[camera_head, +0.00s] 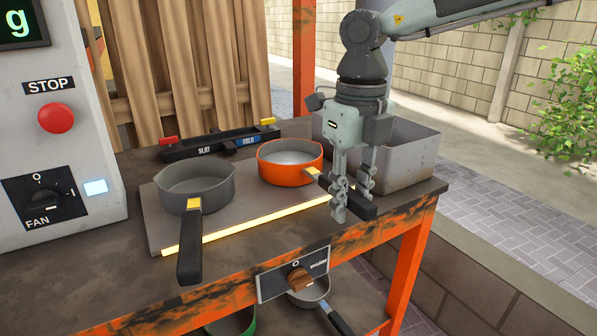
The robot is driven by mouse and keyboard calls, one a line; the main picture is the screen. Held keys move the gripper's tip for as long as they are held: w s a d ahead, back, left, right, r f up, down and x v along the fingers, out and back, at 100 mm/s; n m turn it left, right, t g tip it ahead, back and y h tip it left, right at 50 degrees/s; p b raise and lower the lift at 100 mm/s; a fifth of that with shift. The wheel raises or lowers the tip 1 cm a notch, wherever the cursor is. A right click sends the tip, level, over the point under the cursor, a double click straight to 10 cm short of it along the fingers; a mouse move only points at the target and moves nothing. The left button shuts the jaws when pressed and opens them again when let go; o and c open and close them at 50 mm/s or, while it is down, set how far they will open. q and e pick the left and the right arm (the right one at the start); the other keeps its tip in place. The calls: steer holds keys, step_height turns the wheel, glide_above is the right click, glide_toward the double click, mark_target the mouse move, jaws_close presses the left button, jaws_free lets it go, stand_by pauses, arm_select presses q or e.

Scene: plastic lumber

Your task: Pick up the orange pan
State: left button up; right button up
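The orange pan (290,174) sits on the right side of the dark hot plate (249,210). Its black handle (362,208) points toward the front right. My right gripper (352,198) points down at the handle with its fingers apart, one on the near side and one on the far side. Part of the handle is hidden behind the near finger. I cannot see whether either finger touches it. My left gripper is not in view.
A grey pan (197,186) sits on the plate's left, its handle past the front edge. A grey metal bin (408,158) stands close behind my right gripper. A black slotted tray (218,142) lies behind the pans. A control box (55,120) stands at left.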

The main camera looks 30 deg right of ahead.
jaws_close()
steer(key=shift+w+r, duration=0.1)
steer(key=shift+r, duration=0.05)
